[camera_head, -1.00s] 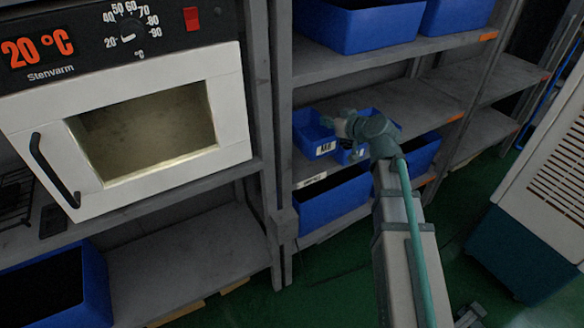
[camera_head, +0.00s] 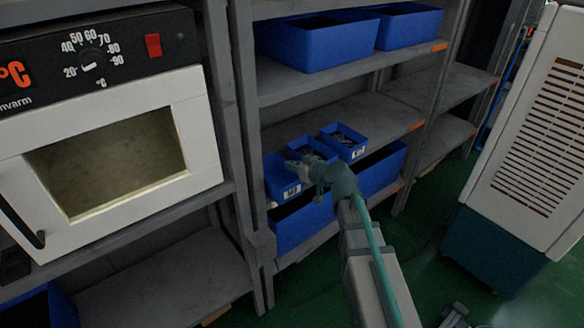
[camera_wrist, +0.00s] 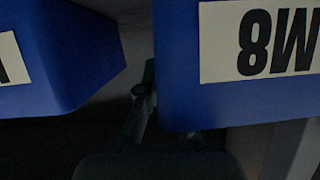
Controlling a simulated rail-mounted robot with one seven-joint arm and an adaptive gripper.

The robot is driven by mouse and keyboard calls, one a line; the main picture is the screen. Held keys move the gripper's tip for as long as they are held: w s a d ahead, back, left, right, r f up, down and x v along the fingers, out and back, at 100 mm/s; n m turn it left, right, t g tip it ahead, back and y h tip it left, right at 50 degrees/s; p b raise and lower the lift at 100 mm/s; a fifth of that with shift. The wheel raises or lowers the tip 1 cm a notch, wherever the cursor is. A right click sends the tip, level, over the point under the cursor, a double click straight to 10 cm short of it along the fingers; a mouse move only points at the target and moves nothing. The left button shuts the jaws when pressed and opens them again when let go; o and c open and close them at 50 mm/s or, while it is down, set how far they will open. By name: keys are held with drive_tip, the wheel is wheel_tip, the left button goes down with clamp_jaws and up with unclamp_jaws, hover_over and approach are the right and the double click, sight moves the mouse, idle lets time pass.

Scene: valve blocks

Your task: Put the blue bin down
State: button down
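Small blue bins stand on the middle shelf (camera_head: 385,133) in the head view. The left blue bin (camera_head: 277,178) has a white label that reads M8. A middle bin (camera_head: 312,147) is partly hidden by my gripper (camera_head: 300,167), and a right bin (camera_head: 345,142) also has a label. My gripper is at the right side of the M8 bin, over the row. In the wrist view, the M8 bin (camera_wrist: 180,100) fills the right, its label upside down, and another labelled bin (camera_wrist: 75,60) is at left. A dark finger shows in the gap between them. Its grip is unclear.
Large blue bins stand on the shelf above (camera_head: 325,45) and on the shelf below (camera_head: 300,225). A white oven (camera_head: 205,140) is at left and a vented cabinet (camera_head: 530,140) at right. Shelf posts stand close to the bins. The middle shelf is bare toward the right.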

drive_tip(key=shift+f, duration=0.1)
drive_tip(key=c, duration=1.3)
unclamp_jaws()
drive_tip(key=shift+s+d, duration=0.1)
